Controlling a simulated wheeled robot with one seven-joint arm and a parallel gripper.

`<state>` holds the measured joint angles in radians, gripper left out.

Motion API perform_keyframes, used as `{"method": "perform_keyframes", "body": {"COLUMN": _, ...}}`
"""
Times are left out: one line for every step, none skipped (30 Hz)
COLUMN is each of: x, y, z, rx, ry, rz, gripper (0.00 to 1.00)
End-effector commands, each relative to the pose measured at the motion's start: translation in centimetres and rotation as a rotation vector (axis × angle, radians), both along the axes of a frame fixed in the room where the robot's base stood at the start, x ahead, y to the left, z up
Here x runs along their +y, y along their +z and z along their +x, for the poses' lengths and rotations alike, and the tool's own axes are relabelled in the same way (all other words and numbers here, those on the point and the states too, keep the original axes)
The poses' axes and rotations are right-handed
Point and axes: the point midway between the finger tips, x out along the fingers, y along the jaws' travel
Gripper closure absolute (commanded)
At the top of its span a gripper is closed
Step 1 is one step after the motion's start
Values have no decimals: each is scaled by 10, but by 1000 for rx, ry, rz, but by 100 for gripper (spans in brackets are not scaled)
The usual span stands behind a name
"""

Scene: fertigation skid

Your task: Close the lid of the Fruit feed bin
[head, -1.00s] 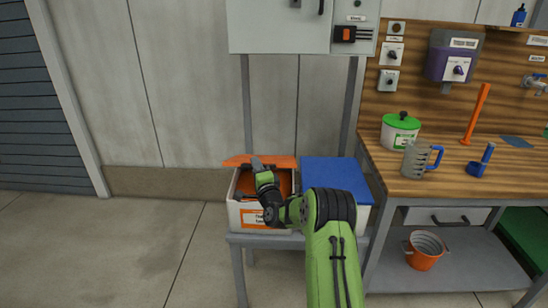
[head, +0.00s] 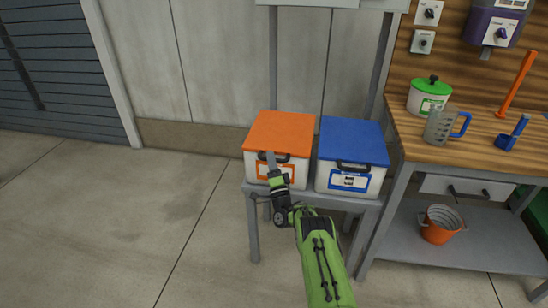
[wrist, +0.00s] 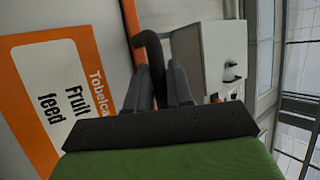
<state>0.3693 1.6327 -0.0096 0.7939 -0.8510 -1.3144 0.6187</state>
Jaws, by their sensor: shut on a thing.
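The Fruit feed bin (head: 256,168) is a white box on a low grey stand. Its orange lid (head: 280,132) lies flat over the top in the head view, so the bin appears closed. The wrist view shows its orange-bordered label (wrist: 58,95) reading "Fruit feed". My gripper (head: 271,158) is at the bin's front, at the lid's front edge. In the wrist view its fingers (wrist: 158,88) are shut on the dark lid handle (wrist: 150,48). The gripper partly hides the bin's front label in the head view.
A matching bin with a blue lid (head: 352,141) stands close on the right. Further right is a wooden workbench (head: 450,165) with a green-lidded pot (head: 430,96) and a grey jug (head: 440,127). An orange bucket (head: 440,224) sits on its lower shelf. The floor at left is clear.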

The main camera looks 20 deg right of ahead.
Motion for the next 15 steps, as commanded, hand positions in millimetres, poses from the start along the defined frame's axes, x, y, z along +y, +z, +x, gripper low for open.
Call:
{"method": "perform_keyframes", "body": {"x": -1, "y": -1, "z": 0, "rx": 0, "ry": -2, "rz": -2, "gripper": 100}}
{"method": "perform_keyframes", "body": {"x": 0, "y": -2, "z": 0, "rx": 0, "ry": -2, "rz": -2, "gripper": 100}}
{"method": "perform_keyframes", "body": {"x": -1, "y": -2, "z": 0, "rx": 0, "ry": -3, "rz": -3, "gripper": 100}}
{"method": "perform_keyframes", "body": {"x": -1, "y": -2, "z": 0, "rx": 0, "ry": -3, "rz": -3, "gripper": 100}}
{"method": "perform_keyframes", "body": {"x": -1, "y": -2, "z": 0, "rx": 1, "ry": -3, "rz": -3, "gripper": 100}}
{"method": "perform_keyframes", "body": {"x": -1, "y": -2, "z": 0, "rx": 1, "ry": -3, "rz": -3, "gripper": 100}}
{"method": "perform_keyframes", "body": {"x": -1, "y": -3, "z": 0, "rx": 2, "ry": -2, "rz": -3, "gripper": 100}}
{"method": "perform_keyframes", "body": {"x": -1, "y": -3, "z": 0, "rx": 2, "ry": -2, "rz": -3, "gripper": 100}}
{"method": "perform_keyframes", "body": {"x": -1, "y": -3, "z": 0, "rx": 3, "ry": -3, "rz": -3, "gripper": 100}}
{"method": "perform_keyframes", "body": {"x": -1, "y": -3, "z": 0, "rx": 3, "ry": -3, "rz": -3, "gripper": 100}}
{"method": "perform_keyframes", "body": {"x": -1, "y": -3, "z": 0, "rx": 4, "ry": -3, "rz": -2, "gripper": 100}}
{"method": "perform_keyframes", "body": {"x": -1, "y": -3, "z": 0, "rx": 4, "ry": -3, "rz": -2, "gripper": 76}}
{"method": "perform_keyframes", "body": {"x": -1, "y": -3, "z": 0, "rx": 4, "ry": -3, "rz": -2, "gripper": 71}}
{"method": "perform_keyframes", "body": {"x": -1, "y": -3, "z": 0, "rx": 4, "ry": -3, "rz": -2, "gripper": 67}}
{"method": "perform_keyframes", "body": {"x": -1, "y": -3, "z": 0, "rx": 4, "ry": -3, "rz": -2, "gripper": 60}}
